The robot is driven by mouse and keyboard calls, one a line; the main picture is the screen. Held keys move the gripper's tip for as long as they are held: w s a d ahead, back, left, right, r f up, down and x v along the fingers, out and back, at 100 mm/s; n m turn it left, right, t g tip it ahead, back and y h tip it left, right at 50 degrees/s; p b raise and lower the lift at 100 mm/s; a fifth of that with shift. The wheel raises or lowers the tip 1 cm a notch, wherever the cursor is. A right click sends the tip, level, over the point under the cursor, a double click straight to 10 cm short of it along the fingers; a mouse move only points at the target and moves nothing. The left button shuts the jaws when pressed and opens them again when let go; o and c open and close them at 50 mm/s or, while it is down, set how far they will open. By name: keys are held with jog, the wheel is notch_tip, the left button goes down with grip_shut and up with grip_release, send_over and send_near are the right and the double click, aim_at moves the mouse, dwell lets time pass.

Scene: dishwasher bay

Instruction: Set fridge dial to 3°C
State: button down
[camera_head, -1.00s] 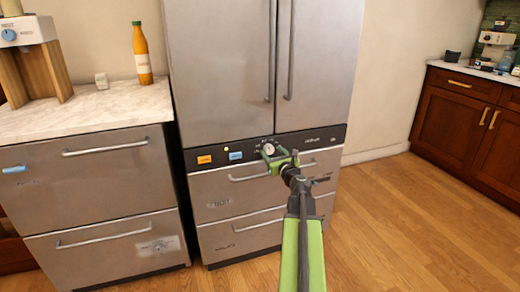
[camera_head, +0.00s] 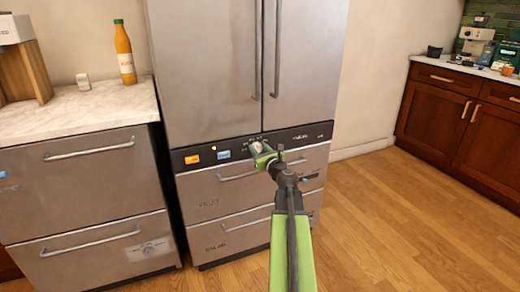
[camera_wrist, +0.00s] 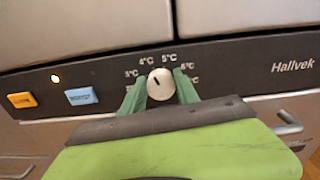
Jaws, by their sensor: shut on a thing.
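The fridge dial is a small round pale knob (camera_wrist: 161,84) on the dark control strip (camera_wrist: 232,56). A short dark mark on its face points up and to the left, toward the 3°C and 4°C side; I cannot tell the exact setting. Labels from 3°C to 6°C arc around it in the wrist view; the outermost ones are partly hidden by my fingers. My gripper (camera_head: 262,156) is at the strip, its green fingers on both sides of the dial and shut on it. In the head view the dial is mostly hidden by my gripper.
Drawer handles (camera_head: 262,169) stick out below the strip. A counter (camera_head: 75,115) with an orange bottle (camera_head: 125,55) stands left. The floor at right is clear.

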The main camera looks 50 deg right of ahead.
jog(key=shift+s+d+f, duration=0.1)
jog(key=shift+s, duration=0.25)
jog(key=shift+n, duration=0.7)
jog(key=n, duration=0.6)
jog(key=c, duration=0.9)
grip_release()
jog(key=shift+a, duration=0.2)
